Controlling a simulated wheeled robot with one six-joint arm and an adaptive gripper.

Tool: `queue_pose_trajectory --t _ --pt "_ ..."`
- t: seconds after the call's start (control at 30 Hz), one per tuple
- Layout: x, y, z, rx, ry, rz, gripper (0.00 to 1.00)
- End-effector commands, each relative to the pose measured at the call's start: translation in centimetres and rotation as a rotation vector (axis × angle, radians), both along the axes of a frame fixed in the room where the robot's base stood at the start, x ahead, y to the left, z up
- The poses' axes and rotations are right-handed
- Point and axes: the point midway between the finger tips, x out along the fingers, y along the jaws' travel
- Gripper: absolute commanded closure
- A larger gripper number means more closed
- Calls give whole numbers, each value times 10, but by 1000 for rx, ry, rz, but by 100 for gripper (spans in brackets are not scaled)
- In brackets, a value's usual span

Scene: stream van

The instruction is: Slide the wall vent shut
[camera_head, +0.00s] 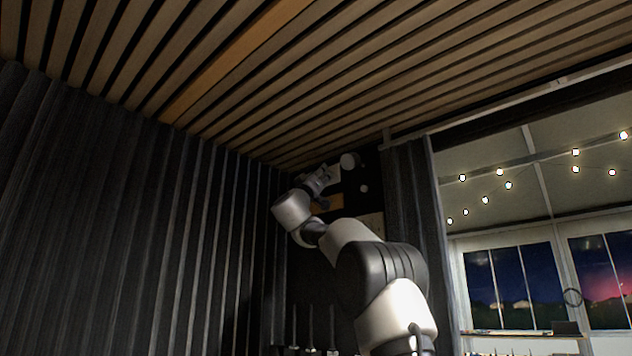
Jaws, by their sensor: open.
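My arm rises from the bottom right of the middle and bends up and left to a white wrist joint. Past it, my gripper (326,177) is small and dark in the picture, high up by the far wall, and it is open. Behind and beside it is a dark wall panel (370,170) with a pale round knob-like shape (349,160) and a smaller pale dot (363,188). A brown wooden piece (329,203) shows just below the gripper. I cannot make out the vent clearly; my wrist and gripper hide part of this wall. Contact cannot be told.
A slatted wooden ceiling (330,75) runs close above. A dark pleated curtain (110,210) covers the left wall, and another dark curtain (412,200) hangs right of the panel. At right, an opening shows string lights (508,185) and windows (510,285).

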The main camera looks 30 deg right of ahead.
Motion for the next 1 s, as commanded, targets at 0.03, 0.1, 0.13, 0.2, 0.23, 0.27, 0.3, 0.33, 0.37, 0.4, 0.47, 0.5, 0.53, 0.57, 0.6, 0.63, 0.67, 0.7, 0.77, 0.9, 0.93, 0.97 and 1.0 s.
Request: queue_pose_trajectory --t 0.03,0.1,0.13,0.2,0.23,0.27,0.3,0.33,0.37,0.4,0.47,0.5,0.53,0.57,0.6,0.63,0.67,0.7,0.77,0.9,0.93,0.97,1.0 --pt "-2 3 -2 0 1 1 60" --pt "-5 7 -7 0 1 0 60" --pt "-7 10 -10 -1 3 0 60" --pt "-12 18 -19 0 2 2 60" --pt "-15 22 -23 0 2 2 60" --pt "-17 26 -28 -2 3 2 60" --pt "-21 31 -34 -1 2 2 60" --pt "-23 36 -39 -1 4 2 60" --pt "-27 40 -44 0 3 3 60" --pt "-30 45 -50 0 3 3 60" --pt "-35 53 -58 -1 2 2 60" --pt "-38 57 -63 -1 3 3 60" --pt "-40 60 -67 -2 3 2 60" --pt "-42 62 -69 -2 2 2 60" --pt "-44 65 -73 -2 2 2 60" --pt "-45 67 -75 -1 1 2 60" --pt "-46 69 -77 -1 2 2 60" --pt "-46 70 -79 -1 2 2 60" --pt "-48 71 -80 -1 1 2 60" --pt "-48 72 -81 -1 0 1 60" --pt "-48 72 -81 -1 0 1 60" --pt "-48 72 -81 -1 0 1 60" --pt "-48 72 -81 -1 0 1 60"
